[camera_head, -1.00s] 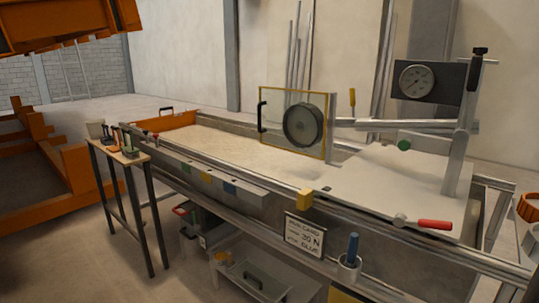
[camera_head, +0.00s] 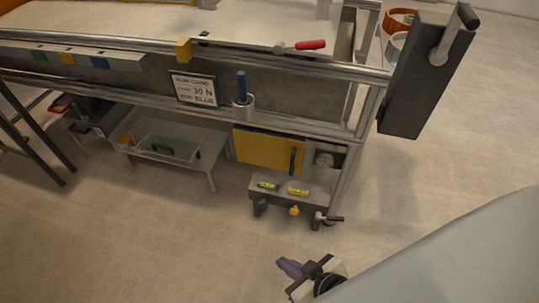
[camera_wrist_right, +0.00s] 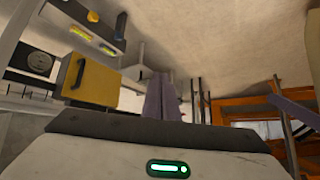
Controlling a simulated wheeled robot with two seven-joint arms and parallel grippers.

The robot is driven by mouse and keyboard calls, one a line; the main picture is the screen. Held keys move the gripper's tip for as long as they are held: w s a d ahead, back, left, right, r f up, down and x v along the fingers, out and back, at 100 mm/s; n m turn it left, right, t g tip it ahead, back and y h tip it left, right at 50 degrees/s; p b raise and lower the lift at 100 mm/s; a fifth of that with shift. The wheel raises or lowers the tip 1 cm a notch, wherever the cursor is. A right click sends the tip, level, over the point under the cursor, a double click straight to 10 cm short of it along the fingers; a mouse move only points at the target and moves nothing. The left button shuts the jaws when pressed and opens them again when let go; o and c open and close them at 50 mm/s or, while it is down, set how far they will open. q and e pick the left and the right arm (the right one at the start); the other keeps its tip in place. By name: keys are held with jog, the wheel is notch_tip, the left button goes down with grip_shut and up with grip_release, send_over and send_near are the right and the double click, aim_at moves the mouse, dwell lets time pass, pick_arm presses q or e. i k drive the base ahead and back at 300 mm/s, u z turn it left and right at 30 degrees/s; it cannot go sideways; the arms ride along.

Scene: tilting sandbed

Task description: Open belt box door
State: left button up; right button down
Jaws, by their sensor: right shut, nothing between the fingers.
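The belt box door is most likely the yellow panel (camera_head: 266,149) low under the bench, with a dark upright handle (camera_head: 293,160) near its right edge. It looks shut. The yellow door also shows in the right wrist view (camera_wrist_right: 97,85), upside down, with its handle (camera_wrist_right: 78,73) at the left. My right gripper (camera_head: 288,268) is low in front of the bench, below the door in the head view, clear of it. Its purple fingers (camera_wrist_right: 160,98) are shut and empty. My left gripper is not in view.
A grey shelf (camera_head: 262,198) with two small levels juts out just below the door. A round dial (camera_head: 325,158) sits right of it. A blue-handled tool in a cup (camera_head: 242,103) hangs above. A low table (camera_head: 165,155) stands left. The floor in front is clear.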

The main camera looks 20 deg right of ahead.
aim_at(275, 153)
jog(key=u, duration=1.15)
jog(key=i, duration=1.2)
jog(key=z, duration=2.05)
